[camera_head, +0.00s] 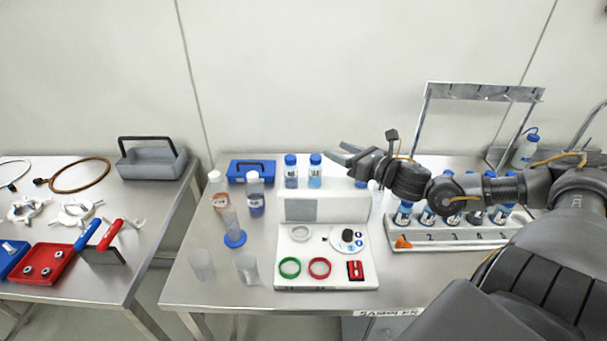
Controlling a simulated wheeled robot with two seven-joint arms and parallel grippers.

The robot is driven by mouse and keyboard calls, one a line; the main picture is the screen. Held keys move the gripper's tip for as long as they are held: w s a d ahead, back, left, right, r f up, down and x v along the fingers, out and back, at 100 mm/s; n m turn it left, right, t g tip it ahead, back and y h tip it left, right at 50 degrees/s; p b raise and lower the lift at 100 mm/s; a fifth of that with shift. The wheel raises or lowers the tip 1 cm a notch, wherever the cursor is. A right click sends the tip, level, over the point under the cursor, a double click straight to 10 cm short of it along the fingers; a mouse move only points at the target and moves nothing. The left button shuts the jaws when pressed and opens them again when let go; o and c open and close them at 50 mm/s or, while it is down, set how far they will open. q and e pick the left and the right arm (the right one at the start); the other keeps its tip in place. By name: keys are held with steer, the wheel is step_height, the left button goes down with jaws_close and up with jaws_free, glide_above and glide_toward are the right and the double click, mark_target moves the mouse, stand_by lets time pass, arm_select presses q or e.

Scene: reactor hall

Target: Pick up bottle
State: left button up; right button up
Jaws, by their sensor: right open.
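My right gripper (340,153) is open and empty, its fingers pointing left above the back of the middle table. Two blue-capped bottles, one darker (291,173) and one light blue (315,172), stand upright just left of and below the fingertips in the picture, apart from them as far as I can tell. Another blue cap shows under the gripper, mostly hidden. Several blue-capped bottles (404,214) stand in a numbered white rack (450,239), partly hidden by my right arm. My left gripper is not in view.
A white device (326,271) with green and red rings sits at the middle table's front. Clear cups (202,265) and a cylinder on a blue base (234,239) stand left. A blue box (250,171) and a metal frame (427,120) stand behind. A side table (95,280) holds tools.

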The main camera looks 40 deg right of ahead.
steer(key=r+n+y, duration=0.1)
steer(key=r+n, duration=0.1)
glide_toward(319, 158)
steer(key=w, duration=0.4)
steer(key=shift+w+a+f+p, duration=0.3)
steer(key=shift+w+a+f, duration=0.3)
steer(key=shift+a, duration=0.1)
steer(key=shift+w, duration=0.2)
steer(key=p+x, duration=0.2)
steer(key=x, duration=0.2)
steer(key=shift+w+a+r, duration=0.1)
steer(key=shift+w+r, duration=0.05)
steer(key=shift+r, duration=0.05)
steer(key=shift+w+a+f, duration=0.1)
steer(key=shift+w+f, duration=0.05)
steer(key=shift+w, duration=0.25)
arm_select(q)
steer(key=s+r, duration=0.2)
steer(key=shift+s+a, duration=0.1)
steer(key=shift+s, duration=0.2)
